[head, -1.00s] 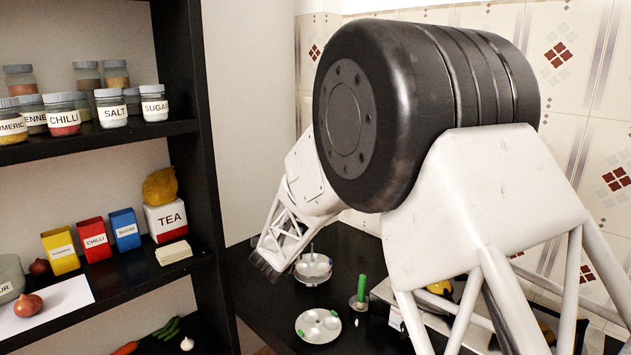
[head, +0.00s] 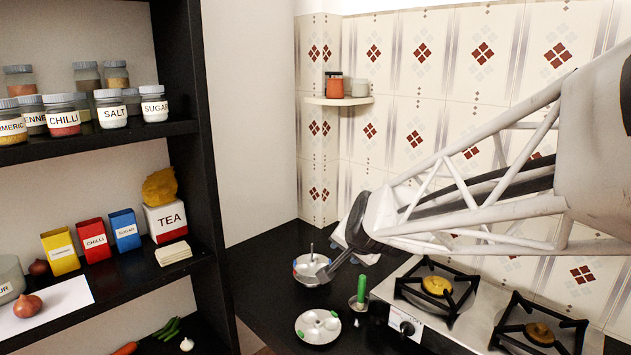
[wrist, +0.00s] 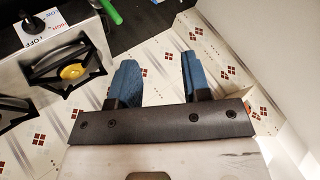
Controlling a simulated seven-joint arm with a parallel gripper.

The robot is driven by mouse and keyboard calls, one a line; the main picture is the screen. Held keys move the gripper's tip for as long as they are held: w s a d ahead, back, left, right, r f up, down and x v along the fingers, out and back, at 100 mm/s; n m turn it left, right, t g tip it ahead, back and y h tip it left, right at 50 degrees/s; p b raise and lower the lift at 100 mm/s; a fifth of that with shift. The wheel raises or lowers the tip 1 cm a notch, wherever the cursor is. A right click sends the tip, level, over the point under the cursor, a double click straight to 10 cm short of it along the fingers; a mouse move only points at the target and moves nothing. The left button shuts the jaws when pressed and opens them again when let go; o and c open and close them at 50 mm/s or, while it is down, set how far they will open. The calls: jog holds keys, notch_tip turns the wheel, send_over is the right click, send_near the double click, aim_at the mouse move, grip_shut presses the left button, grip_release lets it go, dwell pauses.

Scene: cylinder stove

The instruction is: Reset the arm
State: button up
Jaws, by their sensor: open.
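My gripper (wrist: 158,68) shows in the wrist view with its two blue fingers spread well apart. Nothing is between them; tiled wall and a dark counter strip show behind. In the head view my arm reaches in from the right edge, above the stove, and its far end is near the back left of the counter.
The stove (head: 455,330) with two burners is at the right; it also shows in the wrist view (wrist: 35,60). A green-handled item (head: 361,292) and a round steel tray (head: 317,327) are on the black counter (head: 265,262). A shelf rack (head: 190,130) with jars stands left. A small wall shelf (head: 340,100) holds jars.

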jog(key=s+d+f+n+g+h, duration=0.1)
jog(key=s+d+n+g, duration=0.2)
jog(key=s, duration=1.1)
jog(key=s+d+f+n+g+h, duration=0.1)
jog(key=s+d+n+g, duration=0.1)
jog(key=s+d, duration=0.6)
jog(key=s+g, duration=0.1)
jog(key=s, duration=0.6)
jog(key=shift+d+f+n+h, duration=0.15)
jog(key=shift+d+n+h, duration=0.15)
jog(key=shift+n+h, duration=0.1)
